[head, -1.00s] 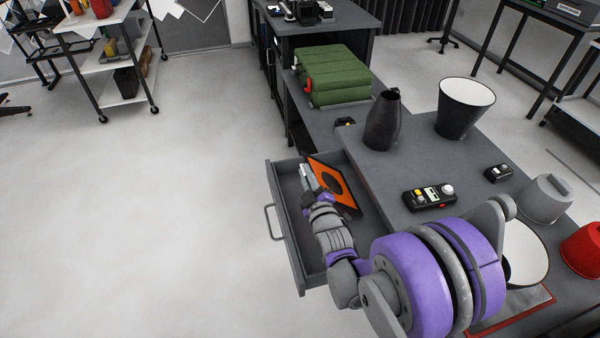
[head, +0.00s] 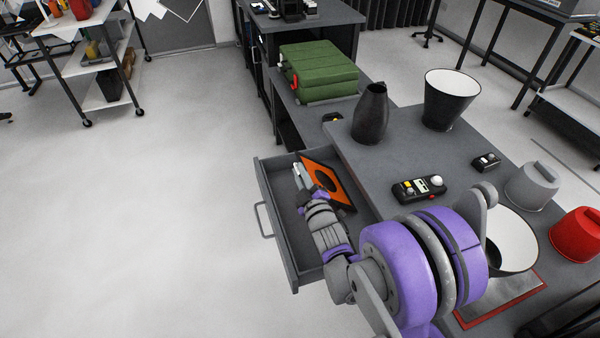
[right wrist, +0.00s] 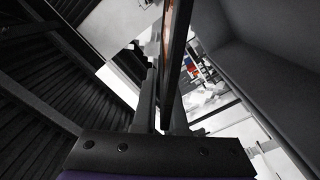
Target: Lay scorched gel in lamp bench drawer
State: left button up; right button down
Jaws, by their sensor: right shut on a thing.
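The scorched gel is an orange square sheet with a dark round mark (head: 338,190). It is tilted at the open drawer (head: 278,229) of the lamp bench (head: 370,147), near the drawer's back right side. My right gripper (head: 306,180) is over the drawer and shut on the gel. In the right wrist view the fingers (right wrist: 165,100) close on the gel (right wrist: 168,30), which shows as a thin edge-on strip. Whether the gel's lower edge touches the drawer floor cannot be told. My left gripper is not in view.
A black control box (head: 418,188), a dark vase-like shade (head: 371,115), a black cone (head: 450,100), a grey cap (head: 532,187) and a red cap (head: 578,234) stand on the bench. Green cases (head: 318,72) lie behind. The floor left of the drawer is clear.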

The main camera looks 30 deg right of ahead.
jog(key=shift+f, duration=0.2)
jog(key=c, duration=0.9)
grip_release()
jog(key=b+v, duration=0.1)
jog(key=v, duration=1)
jog(key=shift+w+a, duration=0.1)
